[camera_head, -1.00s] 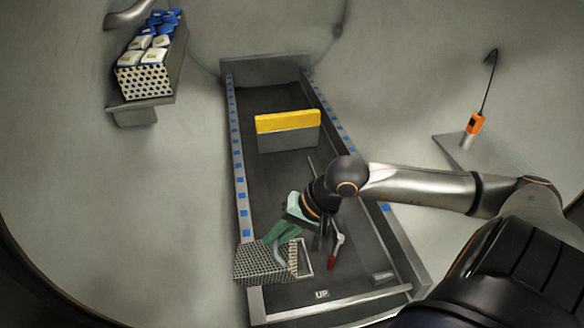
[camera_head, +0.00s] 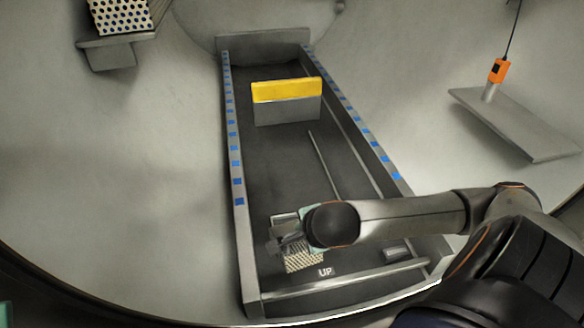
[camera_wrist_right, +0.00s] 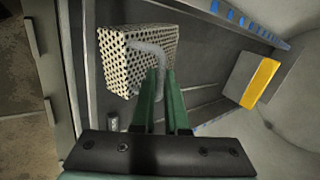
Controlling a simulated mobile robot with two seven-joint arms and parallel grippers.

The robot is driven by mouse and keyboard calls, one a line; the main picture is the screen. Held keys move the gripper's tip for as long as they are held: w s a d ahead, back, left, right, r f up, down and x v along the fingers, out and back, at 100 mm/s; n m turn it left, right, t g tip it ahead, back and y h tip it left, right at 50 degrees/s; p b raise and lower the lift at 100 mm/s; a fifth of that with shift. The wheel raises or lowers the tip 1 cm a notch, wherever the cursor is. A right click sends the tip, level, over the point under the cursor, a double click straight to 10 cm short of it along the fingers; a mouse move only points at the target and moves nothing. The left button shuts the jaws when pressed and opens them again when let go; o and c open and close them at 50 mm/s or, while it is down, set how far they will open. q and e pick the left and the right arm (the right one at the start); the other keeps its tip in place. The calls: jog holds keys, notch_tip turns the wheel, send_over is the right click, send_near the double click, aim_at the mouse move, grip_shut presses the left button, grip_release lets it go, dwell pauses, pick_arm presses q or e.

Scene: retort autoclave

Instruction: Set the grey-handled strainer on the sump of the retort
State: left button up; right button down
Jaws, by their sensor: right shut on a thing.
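The strainer is a pale perforated box with a bent grey handle. It shows in the right wrist view (camera_wrist_right: 137,62) and, partly covered by my arm, in the head view (camera_head: 303,262). My right gripper (camera_wrist_right: 161,75) is shut on the grey handle, its green fingers on either side. The strainer is between the rails at the near end of the retort's dark channel floor (camera_head: 285,165), just above the "UP" label. I cannot tell whether it touches the floor. The sump is not clearly seen; the strainer and my arm cover that area. My left gripper is not in view.
A yellow-topped grey block (camera_head: 287,103) stands across the channel farther back. Side rails with blue marks (camera_head: 236,165) border the channel. An orange device (camera_head: 499,72) stands by a grey shelf on the right. A perforated basket (camera_head: 120,16) sits on a ledge at upper left.

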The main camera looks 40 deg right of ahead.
jog(key=shift+d+f+m+h+b, duration=0.25)
jog(key=shift+f+m+h+b, duration=0.15)
jog(key=shift+f+m+b, duration=0.6)
jog(key=shift+w+d+f+g, duration=0.2)
jog(key=shift+d+f+g, duration=0.05)
jog(key=shift+g, duration=0.05)
jog(key=w+d+f, duration=0.1)
jog(key=w, duration=0.1)
jog(key=w+d+f+b, duration=0.1)
jog(key=w+d, duration=0.1)
jog(key=w+d+f, duration=0.1)
jog(key=w, duration=0.1)
jog(key=shift+d+f, duration=0.2)
pick_arm(q)
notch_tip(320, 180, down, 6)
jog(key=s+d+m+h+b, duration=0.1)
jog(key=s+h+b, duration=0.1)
jog(key=b, duration=0.2)
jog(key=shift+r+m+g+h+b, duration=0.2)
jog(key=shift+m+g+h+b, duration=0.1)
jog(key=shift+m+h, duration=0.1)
pick_arm(e)
jog(key=x, duration=1.1)
jog(key=shift+s+d, duration=0.3)
jog(key=c, duration=0.9)
grip_release()
